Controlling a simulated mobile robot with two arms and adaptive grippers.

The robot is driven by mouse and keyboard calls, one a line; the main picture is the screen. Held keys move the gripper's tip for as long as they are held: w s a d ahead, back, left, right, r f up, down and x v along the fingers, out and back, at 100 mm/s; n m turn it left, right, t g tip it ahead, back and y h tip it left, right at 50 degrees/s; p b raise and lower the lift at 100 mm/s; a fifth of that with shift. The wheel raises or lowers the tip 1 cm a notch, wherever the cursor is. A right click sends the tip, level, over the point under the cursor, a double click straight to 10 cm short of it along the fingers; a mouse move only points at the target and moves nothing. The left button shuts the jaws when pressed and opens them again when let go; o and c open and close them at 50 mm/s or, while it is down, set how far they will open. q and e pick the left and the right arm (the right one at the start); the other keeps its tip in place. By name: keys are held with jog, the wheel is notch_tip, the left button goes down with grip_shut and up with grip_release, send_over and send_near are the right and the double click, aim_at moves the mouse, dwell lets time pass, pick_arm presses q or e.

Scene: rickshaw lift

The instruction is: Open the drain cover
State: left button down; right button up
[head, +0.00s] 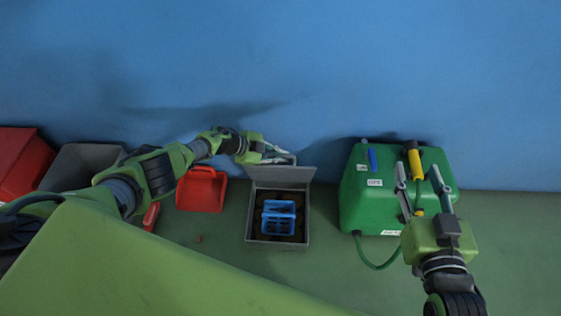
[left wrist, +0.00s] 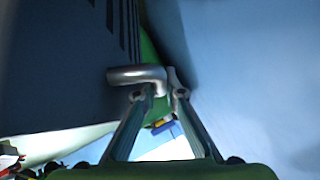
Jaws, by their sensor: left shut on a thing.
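The drain box (head: 249,225) is a grey square box on the floor against the blue wall. Its grey cover (head: 290,176) stands raised along the back edge, so the inside shows. A blue basket (head: 279,218) sits inside over dark brown matter. My left gripper (head: 284,153) is at the top of the raised cover, shut on its metal handle (left wrist: 132,75). In the left wrist view the fingers (left wrist: 160,92) meet at the handle beside the dark slotted panel (left wrist: 65,60). My right gripper (head: 424,180) is open and empty above a green tank.
The green tank (head: 350,205), with a blue part, a yellow-handled tool (head: 413,158) and a hose, stands right of the drain box. A red dustpan (head: 202,190), a grey bin (head: 75,165) and a red bin (head: 22,160) are to the left. Floor in front is partly clear.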

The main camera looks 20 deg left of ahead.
pick_arm(q)
jog(key=shift+w+r, duration=0.15)
jog(key=shift+w, duration=0.15)
pick_arm(e)
jog(key=shift+w+r, duration=0.1)
jog(key=shift+r, duration=0.25)
pick_arm(q)
jog(key=c, duration=2.4)
grip_release()
jog(key=shift+o, duration=0.2)
jog(key=shift+s, duration=0.1)
jog(key=shift+v, duration=0.85)
jog(key=v, duration=1)
jog(key=shift+a, duration=0.1)
